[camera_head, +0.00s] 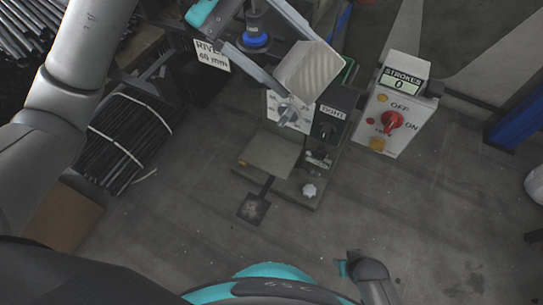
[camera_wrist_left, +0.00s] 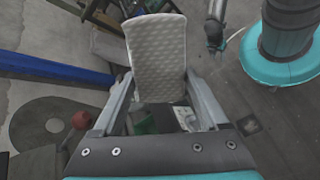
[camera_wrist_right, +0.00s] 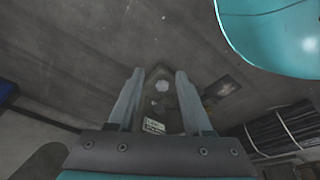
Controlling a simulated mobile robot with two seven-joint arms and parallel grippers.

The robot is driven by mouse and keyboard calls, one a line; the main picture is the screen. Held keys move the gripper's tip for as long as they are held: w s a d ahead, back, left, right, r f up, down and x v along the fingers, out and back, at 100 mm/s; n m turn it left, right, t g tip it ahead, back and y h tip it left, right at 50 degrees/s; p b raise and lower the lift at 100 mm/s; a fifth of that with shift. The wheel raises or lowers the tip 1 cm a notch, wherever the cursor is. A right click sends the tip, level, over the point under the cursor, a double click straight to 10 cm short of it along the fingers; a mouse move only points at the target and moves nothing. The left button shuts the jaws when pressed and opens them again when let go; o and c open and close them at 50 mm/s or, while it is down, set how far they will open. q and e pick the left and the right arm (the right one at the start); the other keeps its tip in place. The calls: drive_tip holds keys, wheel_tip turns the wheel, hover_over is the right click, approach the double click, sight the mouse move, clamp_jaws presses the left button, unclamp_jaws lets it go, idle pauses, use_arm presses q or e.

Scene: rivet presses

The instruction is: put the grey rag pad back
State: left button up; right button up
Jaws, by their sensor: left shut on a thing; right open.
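The grey rag pad (camera_head: 310,72), a pale patterned rectangular block, is held up in front of the press in the head view. My left gripper (camera_head: 283,62) is shut on it. In the left wrist view the pad (camera_wrist_left: 157,48) stands between the two fingers and sticks out past their tips. In the head view the pad and gripper hide part of the rivet press (camera_head: 275,155); I cannot tell whether the pad touches it.
A control box (camera_head: 390,115) with a strokes display reading 0 and a red knob stands right of the press. Bundled dark rods (camera_head: 122,140) lie further left. The floor in front is mostly clear.

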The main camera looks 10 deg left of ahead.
sight(274, 71)
use_arm(q)
drive_tip(key=f+m+y, duration=0.1)
drive_tip(key=f+m+y+b, duration=0.1)
drive_tip(key=f+y, duration=0.1)
drive_tip(key=f+m+g+y+b, duration=0.1)
drive_tip(key=m+y, duration=0.1)
drive_tip(key=shift+s+a+f, duration=0.25)
drive_tip(key=shift+s+a, duration=0.05)
drive_tip(key=shift+s, duration=0.05)
drive_tip(key=w+a+f+m+t+y+b, duration=0.1)
drive_tip(key=a+f+y+b, duration=0.1)
drive_tip(key=a, duration=0.4)
drive_tip(key=w+a+f+m+t+y+b, duration=0.1)
drive_tip(key=a+f+t+y+b, duration=0.1)
drive_tip(key=a, duration=0.4)
drive_tip(key=shift+a+f+m+y+b, duration=0.15)
drive_tip(key=shift+f+m+y+b, duration=0.25)
drive_tip(key=shift+f+y, duration=0.45)
use_arm(e)
drive_tip(key=w+a+r, duration=0.1)
drive_tip(key=w+r, duration=0.1)
drive_tip(key=r, duration=0.5)
drive_tip(key=w+a+r+t, duration=0.1)
drive_tip(key=w+a+r, duration=0.1)
drive_tip(key=r, duration=0.5)
drive_tip(key=shift+a+r+y, duration=0.15)
drive_tip(key=shift+r+y, duration=0.05)
drive_tip(key=shift+y, duration=0.1)
